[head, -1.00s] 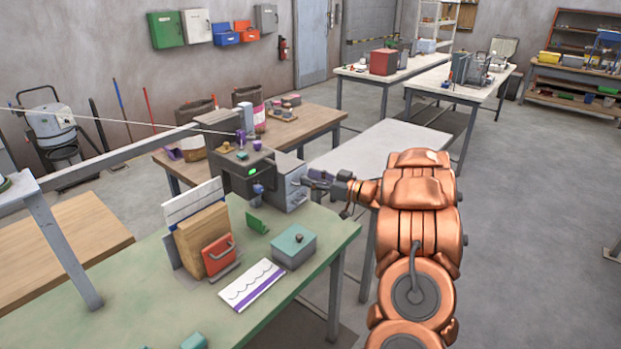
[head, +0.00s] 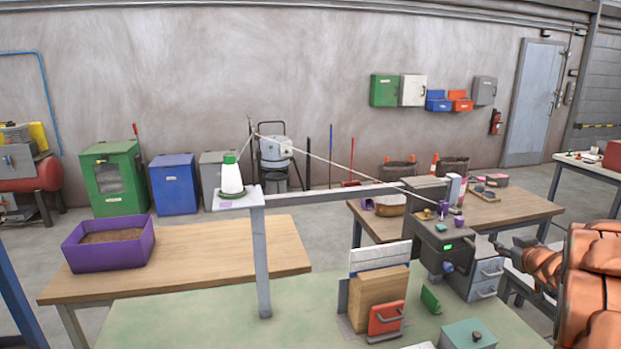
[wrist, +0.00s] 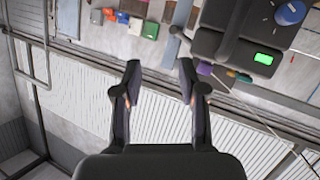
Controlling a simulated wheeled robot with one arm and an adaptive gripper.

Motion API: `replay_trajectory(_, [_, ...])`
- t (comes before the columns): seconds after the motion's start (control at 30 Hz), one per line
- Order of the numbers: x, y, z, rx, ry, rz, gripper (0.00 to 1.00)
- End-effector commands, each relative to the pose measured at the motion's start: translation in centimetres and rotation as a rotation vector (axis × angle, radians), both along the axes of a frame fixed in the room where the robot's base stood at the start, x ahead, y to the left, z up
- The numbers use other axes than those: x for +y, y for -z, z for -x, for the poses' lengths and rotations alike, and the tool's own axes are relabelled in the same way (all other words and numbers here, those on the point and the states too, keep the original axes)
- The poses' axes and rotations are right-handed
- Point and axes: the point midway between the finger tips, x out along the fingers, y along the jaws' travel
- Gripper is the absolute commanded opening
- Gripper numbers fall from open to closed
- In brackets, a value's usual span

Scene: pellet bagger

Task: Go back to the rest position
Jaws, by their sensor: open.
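My gripper shows in the wrist view (wrist: 158,78) with its two dark fingers apart and nothing between them. In the head view, the gripper end (head: 502,246) of my copper-coloured arm is at the right, beside the grey drawer unit (head: 484,277) of the bagger; whether it touches is too small to tell. The dark bagger machine (head: 440,235) has a lit green display, which also shows at the top right of the wrist view (wrist: 263,58). My wrist is turned so that wall and ceiling fill much of the wrist view.
A purple bin (head: 108,250) stands on the left wooden table.

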Motion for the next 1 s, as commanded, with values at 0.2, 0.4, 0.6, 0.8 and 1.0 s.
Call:
replay_trajectory(0.2, [2.9, -1.1, 2.5, 0.137, 0.176, 0.020, 0.41])
replay_trajectory(0.4, [6.9, -0.5, 6.9, 0.292, 0.300, -0.014, 0.41])
replay_trajectory(0.6, [12.8, 1.5, 12.9, 0.486, 0.368, -0.085, 0.41])
replay_trajectory(0.8, [20.3, 4.2, 20.3, 0.714, 0.367, -0.174, 0.41])
replay_trajectory(1.0, [28.5, 6.8, 29.1, 0.975, 0.294, -0.258, 0.41])
